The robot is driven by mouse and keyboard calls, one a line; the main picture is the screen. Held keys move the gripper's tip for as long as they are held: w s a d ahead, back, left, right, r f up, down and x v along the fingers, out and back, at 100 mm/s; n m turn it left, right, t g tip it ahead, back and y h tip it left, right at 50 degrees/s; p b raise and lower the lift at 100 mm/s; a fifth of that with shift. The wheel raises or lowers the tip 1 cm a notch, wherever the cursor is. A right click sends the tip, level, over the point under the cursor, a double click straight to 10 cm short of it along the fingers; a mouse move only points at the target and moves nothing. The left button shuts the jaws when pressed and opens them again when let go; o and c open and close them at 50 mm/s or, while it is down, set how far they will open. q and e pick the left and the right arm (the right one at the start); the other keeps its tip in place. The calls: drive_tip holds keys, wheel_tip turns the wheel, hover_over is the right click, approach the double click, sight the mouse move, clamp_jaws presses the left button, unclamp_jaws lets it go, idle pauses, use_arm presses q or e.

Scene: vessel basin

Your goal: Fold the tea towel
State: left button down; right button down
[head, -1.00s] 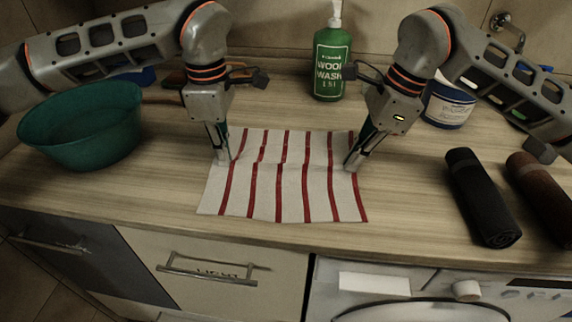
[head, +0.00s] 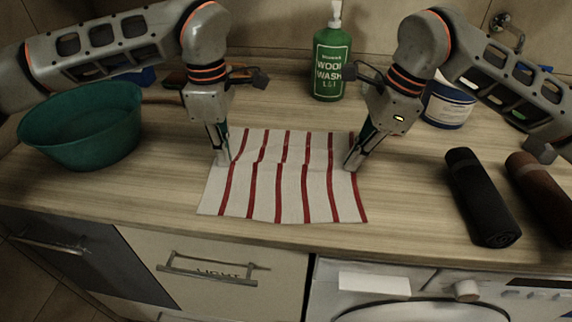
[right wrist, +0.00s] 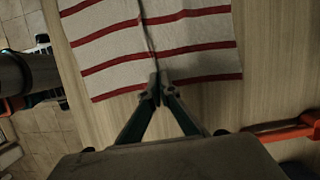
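The tea towel (head: 282,190) is white with red stripes and lies spread on the wooden counter, with a slight crosswise ridge between the grippers. It also shows in the right wrist view (right wrist: 115,52), with a dark crease line running up from the fingertips. My left gripper (head: 222,162) is at the towel's left edge, its fingertips down at the cloth; its grip is too small to make out. My right gripper (head: 352,166) is at the right edge; in the right wrist view its fingertips (right wrist: 158,84) meet at the towel's edge, on the crease.
A green basin (head: 82,130) stands at the left. A green wool wash bottle (head: 331,65) and a white-and-blue tub (head: 448,105) stand behind. A black roll (head: 482,197) and a brown roll (head: 543,190) lie at the right. The counter's front edge is just below the towel.

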use_arm(q)
drive_tip(key=shift+f, duration=0.25)
use_arm(e)
drive_tip(key=shift+s+f, duration=0.1)
drive_tip(key=shift+f, duration=0.15)
